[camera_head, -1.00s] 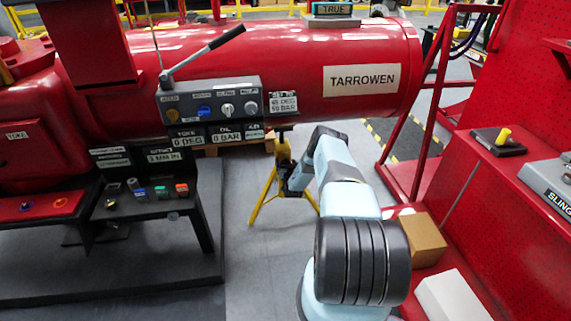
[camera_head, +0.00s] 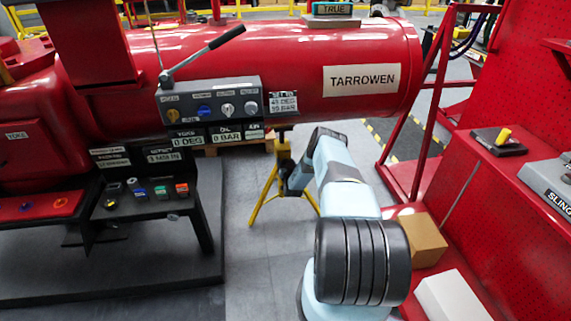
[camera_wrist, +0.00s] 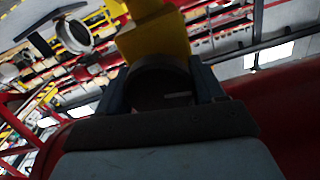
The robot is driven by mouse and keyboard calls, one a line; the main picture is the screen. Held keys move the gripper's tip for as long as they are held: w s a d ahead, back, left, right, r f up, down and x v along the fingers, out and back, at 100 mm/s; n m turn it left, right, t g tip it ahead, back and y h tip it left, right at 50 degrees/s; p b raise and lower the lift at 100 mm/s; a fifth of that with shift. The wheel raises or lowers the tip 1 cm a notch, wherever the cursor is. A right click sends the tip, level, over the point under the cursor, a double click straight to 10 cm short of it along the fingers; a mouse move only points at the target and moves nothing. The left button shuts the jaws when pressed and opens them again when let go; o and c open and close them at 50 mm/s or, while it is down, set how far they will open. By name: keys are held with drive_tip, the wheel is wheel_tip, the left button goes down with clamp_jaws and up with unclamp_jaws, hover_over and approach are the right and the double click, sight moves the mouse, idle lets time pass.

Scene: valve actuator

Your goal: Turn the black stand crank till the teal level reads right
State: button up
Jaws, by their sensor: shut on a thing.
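The teal level (camera_head: 332,8) sits on top of the red cylinder in the head view, and its display appears to read TRUE. The yellow stand (camera_head: 262,207) is under the cylinder; its upper part also shows in the wrist view (camera_wrist: 152,38). My gripper (camera_head: 290,184) reaches the upper part of the stand from the right. In the wrist view my gripper (camera_wrist: 162,88) has a finger on each side of the round black crank (camera_wrist: 158,92) and is shut on it. In the head view the crank is hidden behind my gripper and arm.
The red cylinder (camera_head: 290,70) hangs just above my gripper. A console with a long lever (camera_head: 205,100) and a dark button table (camera_head: 150,205) are at left. Red shelving with a cardboard box (camera_head: 422,240) stands close on the right. Grey floor is open left of the stand.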

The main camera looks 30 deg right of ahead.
drive_tip(key=shift+a+n, duration=0.1)
drive_tip(key=shift+n, duration=1.1)
drive_tip(key=o, duration=1)
drive_tip(key=shift+c, duration=0.2)
drive_tip(key=shift+s, duration=0.1)
drive_tip(key=v, duration=1.3)
drive_tip(key=shift+s, duration=0.3)
drive_tip(key=shift+a+f, duration=0.1)
